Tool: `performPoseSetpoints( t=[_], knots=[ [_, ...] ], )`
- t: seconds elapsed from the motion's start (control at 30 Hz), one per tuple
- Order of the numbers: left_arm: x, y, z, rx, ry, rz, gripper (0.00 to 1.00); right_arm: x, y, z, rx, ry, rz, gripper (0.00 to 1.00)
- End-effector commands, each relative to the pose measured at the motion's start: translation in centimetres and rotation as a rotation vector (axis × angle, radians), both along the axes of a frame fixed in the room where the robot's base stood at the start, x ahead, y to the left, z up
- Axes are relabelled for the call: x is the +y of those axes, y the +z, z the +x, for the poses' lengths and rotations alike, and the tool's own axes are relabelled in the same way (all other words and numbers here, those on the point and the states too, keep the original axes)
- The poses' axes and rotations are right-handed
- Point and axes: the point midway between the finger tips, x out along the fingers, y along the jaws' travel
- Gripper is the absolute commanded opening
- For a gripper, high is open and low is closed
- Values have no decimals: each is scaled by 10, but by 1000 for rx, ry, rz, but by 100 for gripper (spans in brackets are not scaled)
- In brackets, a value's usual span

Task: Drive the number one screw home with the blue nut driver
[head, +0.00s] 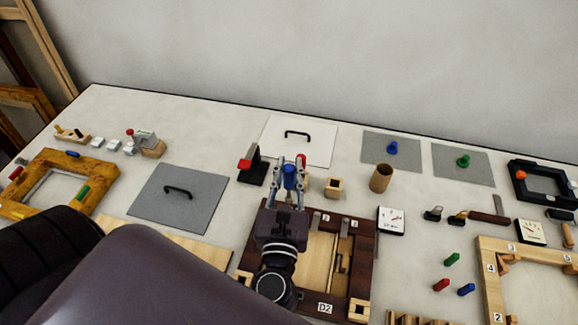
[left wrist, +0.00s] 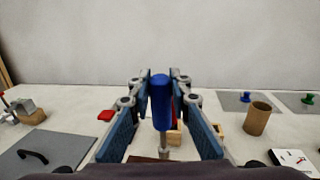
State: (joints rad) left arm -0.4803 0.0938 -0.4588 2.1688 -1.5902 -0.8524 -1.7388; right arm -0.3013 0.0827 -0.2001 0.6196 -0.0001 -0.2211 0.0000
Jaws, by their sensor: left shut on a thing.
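The blue nut driver (left wrist: 161,95) is held upright between the fingers of my left gripper (left wrist: 160,108), its metal shaft pointing down. In the head view its blue handle (head: 289,172) shows between the fingertips of my left gripper (head: 288,182), above the far part of the dark wooden frame marked D2 (head: 362,268). The gripper is shut on the handle. The number one screw cannot be made out; my gripper and wrist cover part of that frame. My right gripper is not in view.
A red-topped black stand (head: 254,168) and a small wooden block (head: 333,187) stand close to the gripper. A brown cup (head: 380,178) and a white dial (head: 391,220) are to the right. A pale numbered frame (head: 488,280) lies at the right front. The table's back middle is flat.

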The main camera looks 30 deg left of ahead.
Motion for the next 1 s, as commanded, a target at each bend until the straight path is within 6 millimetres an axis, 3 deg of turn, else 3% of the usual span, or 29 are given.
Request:
performPoseSetpoints(
  t=[0.4, 1.0],
  knots=[
    [0, -25, 0, 0, 0, 1, 0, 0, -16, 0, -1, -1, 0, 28],
    [0, -29, 0, -1, 0, 0, 0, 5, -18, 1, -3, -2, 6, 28]
  ],
)
